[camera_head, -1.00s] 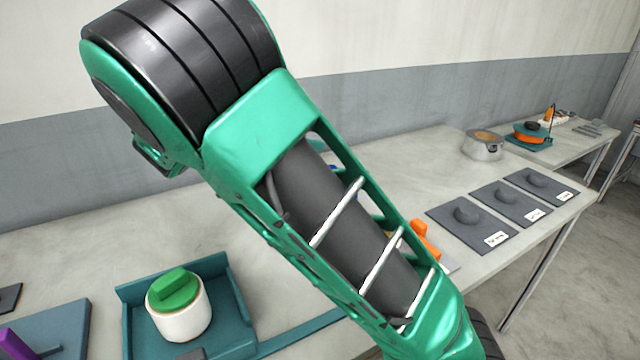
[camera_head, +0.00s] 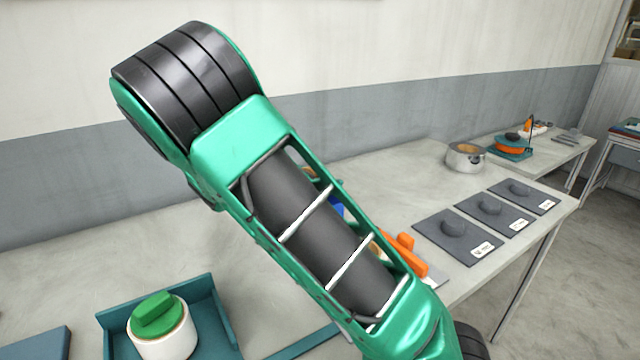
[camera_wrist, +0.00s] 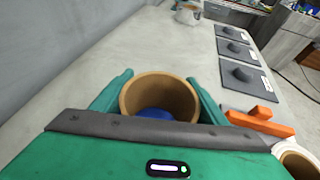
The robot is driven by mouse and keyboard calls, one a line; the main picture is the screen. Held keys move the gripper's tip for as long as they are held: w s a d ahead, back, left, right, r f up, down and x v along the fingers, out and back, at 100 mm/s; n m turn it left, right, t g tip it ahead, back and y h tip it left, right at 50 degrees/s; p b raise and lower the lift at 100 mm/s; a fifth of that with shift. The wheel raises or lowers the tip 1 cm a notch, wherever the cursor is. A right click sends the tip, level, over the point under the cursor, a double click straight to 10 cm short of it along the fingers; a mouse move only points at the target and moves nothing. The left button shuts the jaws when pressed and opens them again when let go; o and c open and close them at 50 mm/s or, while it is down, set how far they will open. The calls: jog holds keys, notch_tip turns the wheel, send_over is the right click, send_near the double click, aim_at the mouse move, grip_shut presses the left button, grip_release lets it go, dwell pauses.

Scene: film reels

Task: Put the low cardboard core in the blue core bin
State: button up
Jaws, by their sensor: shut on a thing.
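The cardboard core (camera_wrist: 130,97) is a short brown tube in the wrist view. My gripper (camera_wrist: 160,82) is shut on it, with one green finger on each side. Something blue (camera_wrist: 155,114) shows through the core's open middle; I cannot tell whether it is the blue bin or how far below it lies. In the head view a small patch of blue (camera_head: 337,208) shows behind my arm, and my arm hides the rest. The gripper and most of the core are hidden there.
An orange part (camera_wrist: 258,122) lies right of my gripper, with a white-rimmed round thing (camera_wrist: 302,162) nearer. Dark pads with knobs (camera_head: 458,238) line the table's right side, a metal pot (camera_head: 465,157) behind. A green-topped white jar (camera_head: 163,330) stands in a teal tray (camera_head: 205,290).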

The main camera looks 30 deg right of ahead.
jog(key=shift+f, duration=0.75)
jog(key=shift+f, duration=0.6)
jog(key=o, duration=1)
jog(key=shift+a, duration=0.1)
jog(key=shift+o, duration=0.2)
jog(key=shift+w+r, duration=0.1)
jog(key=shift+r, duration=0.35)
jog(key=v, duration=1.2)
jog(key=shift+r, duration=0.2)
